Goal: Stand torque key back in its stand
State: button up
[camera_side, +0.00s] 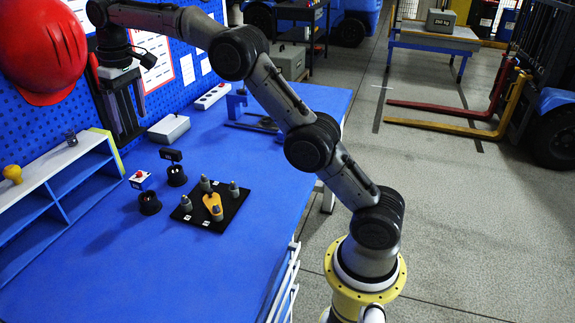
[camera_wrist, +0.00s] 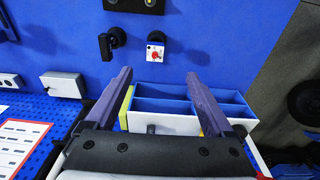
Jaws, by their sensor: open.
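A yellow piece with a grey end (camera_side: 213,207) lies on a black mat (camera_side: 203,223) among several grey pegs; it may be the torque key, but I cannot be sure. Two black round holders, a front one (camera_side: 149,204) and a rear one (camera_side: 177,177), stand beside the mat. A black block (camera_side: 171,155) shows just above the rear holder; whether it stands in or behind it is unclear. It also shows in the wrist view (camera_wrist: 105,46). My gripper (camera_side: 130,125) is open and empty, high by the wall panel, well away from the mat. Its fingers (camera_wrist: 158,74) are spread.
A small box with a red button (camera_side: 140,180) stands near the holders. A white shelf (camera_side: 60,170) with blue compartments is at the left, a grey box (camera_side: 169,129) behind. A red helmet (camera_side: 42,48) hangs on the wall. The tabletop (camera_side: 215,275) in front of the mat is clear.

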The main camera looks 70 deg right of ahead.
jog(key=s+a+r+t, duration=0.1)
jog(key=s+r, duration=0.3)
jog(key=s, duration=0.7)
jog(key=s+a+r+t, duration=0.2)
jog(key=s+r, duration=0.1)
jog(key=s, duration=0.7)
jog(key=s+f, duration=0.5)
jog(key=s, duration=0.4)
jog(key=s+f+t, duration=0.1)
jog(key=s+f, duration=0.4)
jog(key=s, duration=0.5)
jog(key=shift+a+t, duration=0.2)
jog(key=shift+t, duration=0.1)
jog(key=shift+s+f, duration=0.1)
